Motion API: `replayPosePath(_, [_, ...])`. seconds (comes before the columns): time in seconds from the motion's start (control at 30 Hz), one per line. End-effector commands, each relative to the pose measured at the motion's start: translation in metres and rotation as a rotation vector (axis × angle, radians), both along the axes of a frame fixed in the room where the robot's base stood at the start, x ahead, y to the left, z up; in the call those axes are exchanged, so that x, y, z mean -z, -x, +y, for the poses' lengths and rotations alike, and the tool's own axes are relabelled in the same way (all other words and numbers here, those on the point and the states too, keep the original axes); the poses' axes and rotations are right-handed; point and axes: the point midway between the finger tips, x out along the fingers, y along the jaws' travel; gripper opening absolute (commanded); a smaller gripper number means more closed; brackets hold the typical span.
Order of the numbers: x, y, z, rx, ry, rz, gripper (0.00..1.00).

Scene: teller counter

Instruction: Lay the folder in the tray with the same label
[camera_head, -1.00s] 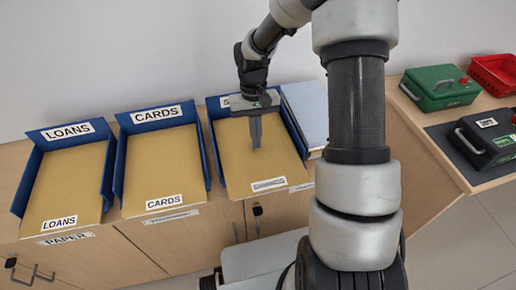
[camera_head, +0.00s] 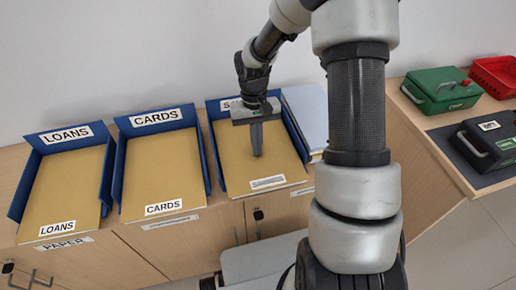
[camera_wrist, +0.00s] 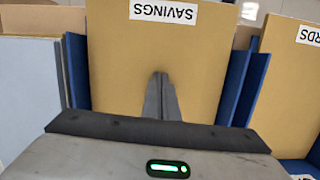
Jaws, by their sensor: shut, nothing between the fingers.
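A tan folder (camera_head: 233,168) lies in the third blue tray (camera_head: 297,131). In the wrist view this folder (camera_wrist: 120,65) bears the label SAVINGS. The tray's back label is mostly hidden by my gripper; only an S shows. My gripper (camera_head: 257,153) is shut and empty, pointing down over the middle of this folder. Its fingers (camera_wrist: 161,80) also show in the wrist view; I cannot tell whether the tips touch the folder. The LOANS tray (camera_head: 106,178) and the CARDS tray (camera_head: 119,165) each hold a tan folder with the matching label.
A pale blue-grey binder or stack (camera_head: 308,115) stands right of the third tray. On the right counter are a green box (camera_head: 440,92), a black box (camera_head: 488,140) on a dark mat, and a red basket (camera_head: 497,75). A wall rises behind the trays.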

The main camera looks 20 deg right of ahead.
Motion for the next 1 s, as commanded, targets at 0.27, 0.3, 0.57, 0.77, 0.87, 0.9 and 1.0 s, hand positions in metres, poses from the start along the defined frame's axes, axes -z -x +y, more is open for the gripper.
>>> replayPosePath(0.27, [0.007, -0.001, -0.001, 0.001, -0.002, -0.005, 0.00])
replayPosePath(0.3, [0.004, -0.001, -0.001, 0.001, -0.002, -0.005, 0.00])
replayPosePath(0.57, [-0.008, -0.001, -0.001, 0.001, -0.001, -0.004, 0.00])
replayPosePath(0.77, [-0.008, -0.023, -0.001, 0.001, -0.003, -0.006, 0.00])
replayPosePath(0.87, [-0.009, -0.045, -0.003, 0.002, -0.002, -0.007, 0.00])
replayPosePath(0.9, [-0.009, -0.054, -0.003, 0.001, -0.001, -0.006, 0.00])
replayPosePath(1.0, [-0.009, -0.077, -0.004, 0.000, -0.002, -0.006, 0.00])
